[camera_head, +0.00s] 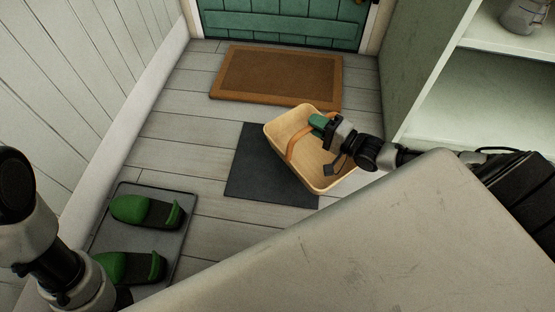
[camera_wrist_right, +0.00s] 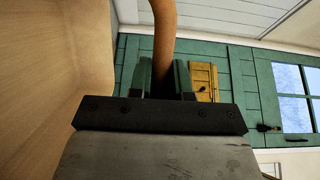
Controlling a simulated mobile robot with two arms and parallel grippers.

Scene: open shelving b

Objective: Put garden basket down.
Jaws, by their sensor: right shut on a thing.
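The garden basket (camera_head: 316,176) is a light wooden box with an orange-brown handle. In the head view it is over the right part of a dark grey mat (camera_head: 255,178) on the floor. I cannot tell whether its bottom touches the mat. My right gripper (camera_head: 318,123) is shut on the basket's handle (camera_head: 296,146). In the right wrist view the handle (camera_wrist_right: 164,35) rises between the fingers, and the basket's wooden side (camera_wrist_right: 50,70) fills the left. My left arm comes in at the left edge of the head view, but its gripper is not in view.
A brown doormat (camera_head: 277,78) lies before a green door (camera_head: 285,22). A tray (camera_head: 178,238) with green shoes (camera_head: 146,211) lies on the left. White shelving (camera_head: 480,95) stands on the right, and a pale surface (camera_head: 370,250) fills the front. Bare floor surrounds the grey mat.

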